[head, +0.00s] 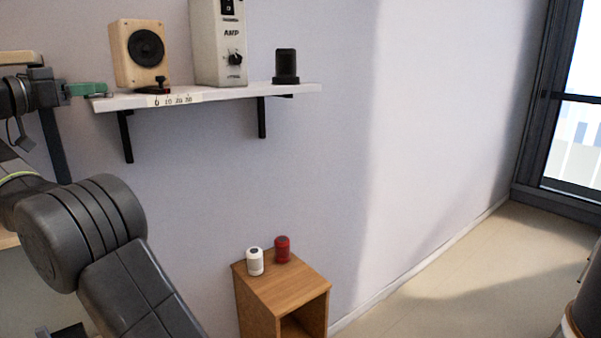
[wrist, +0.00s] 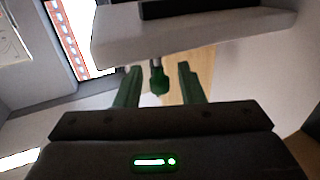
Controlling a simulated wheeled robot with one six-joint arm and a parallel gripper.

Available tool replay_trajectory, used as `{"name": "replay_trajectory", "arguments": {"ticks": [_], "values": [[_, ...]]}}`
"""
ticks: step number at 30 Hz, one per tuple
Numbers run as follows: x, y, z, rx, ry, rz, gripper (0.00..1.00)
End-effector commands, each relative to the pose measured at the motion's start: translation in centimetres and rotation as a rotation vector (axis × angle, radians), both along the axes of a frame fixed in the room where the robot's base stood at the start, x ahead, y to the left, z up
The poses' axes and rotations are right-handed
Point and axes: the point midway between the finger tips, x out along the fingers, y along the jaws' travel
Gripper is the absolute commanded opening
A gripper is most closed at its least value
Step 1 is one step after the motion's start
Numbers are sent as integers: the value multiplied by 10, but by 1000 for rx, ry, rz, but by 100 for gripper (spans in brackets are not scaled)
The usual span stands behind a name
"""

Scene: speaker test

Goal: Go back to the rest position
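My gripper (head: 90,90) is at the left end of the wall shelf (head: 215,97) in the head view, its green fingers pointing right at the shelf's end. In the wrist view my gripper (wrist: 158,85) has its two green fingers apart. A small green knob-like piece on a grey stem (wrist: 158,79) shows between them, with gaps on both sides. I cannot tell what it belongs to or how far off it is. The pale shelf edge (wrist: 190,38) lies just beyond the fingertips. My dark arm fills the lower left of the head view.
The shelf holds a wooden speaker (head: 127,55), a small black-and-red device (head: 156,84), an amplifier (head: 210,45) and a black cylinder (head: 286,65). A scale strip (head: 175,99) marks its front edge. Below, a wooden cabinet (head: 283,286) bears white (head: 255,262) and red (head: 282,250) canisters.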

Motion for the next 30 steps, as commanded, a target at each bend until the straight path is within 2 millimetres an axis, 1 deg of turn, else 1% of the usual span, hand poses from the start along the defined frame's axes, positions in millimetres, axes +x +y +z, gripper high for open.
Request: {"name": "replay_trajectory", "arguments": {"ticks": [1,2,15,30], "values": [[-2,-1,-7,1,0,22,35],[-2,-2,-7,1,1,36,35],[-5,-8,-4,0,1,201,35],[-5,-8,-2,0,1,228,35]]}}
